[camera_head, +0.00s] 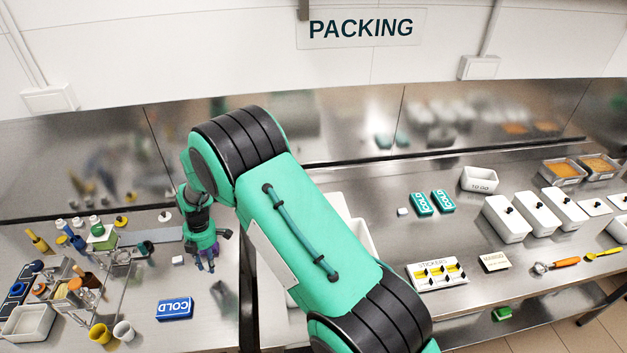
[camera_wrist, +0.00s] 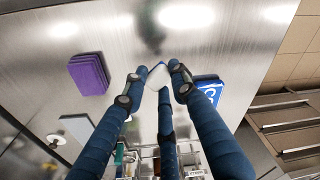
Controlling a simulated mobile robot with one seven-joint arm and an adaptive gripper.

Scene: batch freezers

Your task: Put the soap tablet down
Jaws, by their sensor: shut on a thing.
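My gripper (camera_wrist: 154,82) has dark blue fingers, which close around a small white piece with blue edges, the soap tablet (camera_wrist: 157,74), in the wrist view. Brushed steel shows beyond it; I cannot tell whether it touches the bench. In the head view my gripper (camera_head: 204,262) points down over the right part of the left steel bench (camera_head: 225,312), and the tablet is too small to make out. A purple block (camera_wrist: 88,73) lies on the bench to one side of the fingers, and a blue COLD pack (camera_wrist: 210,89) lies on the other.
The COLD pack (camera_head: 175,308) lies near the bench front. A small white block (camera_head: 178,260) sits left of my gripper. A wire rack (camera_head: 100,265) with bottles and cups (camera_head: 123,331) crowds the left. The right bench holds white tubs (camera_head: 507,218) and a sticker box (camera_head: 437,275).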

